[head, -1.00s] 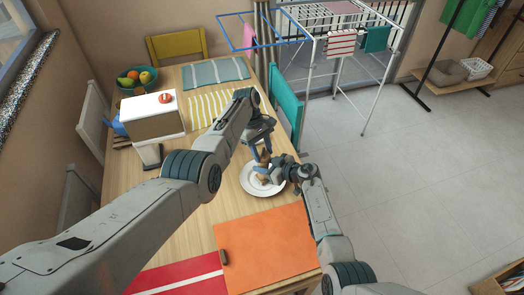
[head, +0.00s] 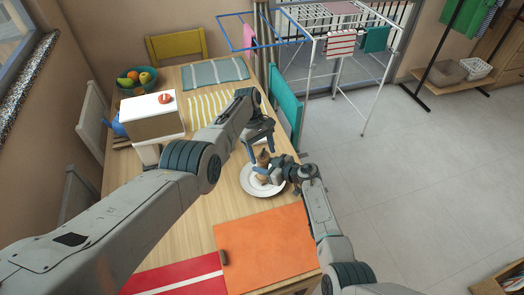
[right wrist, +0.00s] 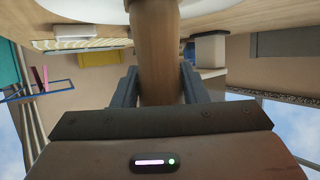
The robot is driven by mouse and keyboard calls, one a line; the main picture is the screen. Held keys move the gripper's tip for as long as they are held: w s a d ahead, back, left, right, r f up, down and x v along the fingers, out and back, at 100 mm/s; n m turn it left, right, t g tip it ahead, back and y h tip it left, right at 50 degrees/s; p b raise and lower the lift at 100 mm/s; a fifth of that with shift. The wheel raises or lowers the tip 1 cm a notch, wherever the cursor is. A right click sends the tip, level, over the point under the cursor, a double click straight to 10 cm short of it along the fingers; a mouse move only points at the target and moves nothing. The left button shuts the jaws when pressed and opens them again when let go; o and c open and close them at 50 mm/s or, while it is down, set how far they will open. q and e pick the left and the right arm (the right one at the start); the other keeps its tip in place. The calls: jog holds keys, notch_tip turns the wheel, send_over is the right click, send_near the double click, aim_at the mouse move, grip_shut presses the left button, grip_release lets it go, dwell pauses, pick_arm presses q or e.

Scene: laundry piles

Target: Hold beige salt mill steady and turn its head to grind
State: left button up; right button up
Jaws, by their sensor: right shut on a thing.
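The beige salt mill (head: 263,158) stands on a white plate (head: 248,187) near the right edge of the table. My right gripper (head: 268,170) is shut on the mill's body from the right. The right wrist view shows the wooden mill (right wrist: 160,60) between its two fingers. My left gripper (head: 261,148) is above the mill, pointing down, with its fingers spread apart near the mill's head. I cannot tell whether either finger touches the head. The mill's lower part is partly hidden by my right gripper.
An orange placemat (head: 265,245) lies in front of the plate and a striped yellow mat (head: 212,108) behind. A white-topped box (head: 153,118) and a fruit bowl (head: 136,82) stand at the left. A teal chair (head: 287,100) is close on the right.

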pick_arm(q)
jog(key=shift+r, duration=0.1)
jog(key=v, duration=1.1)
jog(key=shift+w+r, duration=0.2)
jog(key=shift+r, duration=0.15)
jog(key=shift+a, duration=0.15)
pick_arm(e)
jog(key=o, duration=1.2)
jog(key=shift+o, duration=0.2)
jog(key=v, duration=1.2)
